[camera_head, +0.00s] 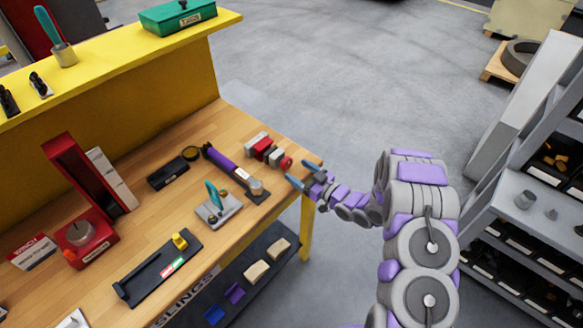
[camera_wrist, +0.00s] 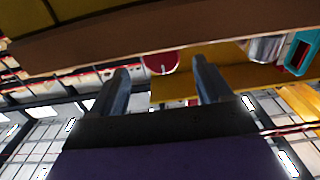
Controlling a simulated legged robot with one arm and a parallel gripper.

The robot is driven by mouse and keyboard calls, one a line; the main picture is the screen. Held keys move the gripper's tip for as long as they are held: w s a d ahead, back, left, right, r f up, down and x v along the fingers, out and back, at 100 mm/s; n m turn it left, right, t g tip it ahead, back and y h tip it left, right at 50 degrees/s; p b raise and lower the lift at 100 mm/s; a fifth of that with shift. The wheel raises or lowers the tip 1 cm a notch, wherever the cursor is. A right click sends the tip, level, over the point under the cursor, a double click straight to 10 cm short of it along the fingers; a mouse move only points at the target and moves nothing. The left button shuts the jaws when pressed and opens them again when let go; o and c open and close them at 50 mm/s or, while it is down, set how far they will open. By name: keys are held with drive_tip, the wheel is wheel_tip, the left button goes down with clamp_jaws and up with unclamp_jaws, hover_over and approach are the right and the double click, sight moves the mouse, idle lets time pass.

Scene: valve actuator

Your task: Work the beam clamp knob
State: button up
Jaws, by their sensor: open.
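The beam clamp (camera_head: 267,150), a red and grey device, sits at the right end of the wooden workbench. Its round red knob (camera_head: 286,162) faces right, towards my gripper. My gripper (camera_head: 302,173) is open, with its blue fingertips just right of the knob at the bench's edge. In the wrist view the red knob (camera_wrist: 160,61) shows between the two open fingers, beyond their tips, and part of it is cut off by the brown bench edge. The fingers appear apart from the knob; the exact gap is hard to tell.
The workbench (camera_head: 150,205) also holds a purple-handled tool (camera_head: 225,163), a teal-handled device (camera_head: 215,203), a black plate with a yellow part (camera_head: 160,268) and a red press (camera_head: 85,180). A grey shelf (camera_head: 520,210) stands right. Open floor lies behind.

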sight(289, 165)
drive_tip(key=x, duration=0.3)
drive_tip(key=shift+w+a+f, duration=0.1)
drive_tip(key=shift+a, duration=0.25)
drive_tip(key=shift+w+a, duration=0.2)
drive_tip(key=shift+w, duration=0.1)
drive_tip(key=c, duration=1)
drive_tip(key=shift+c, duration=0.2)
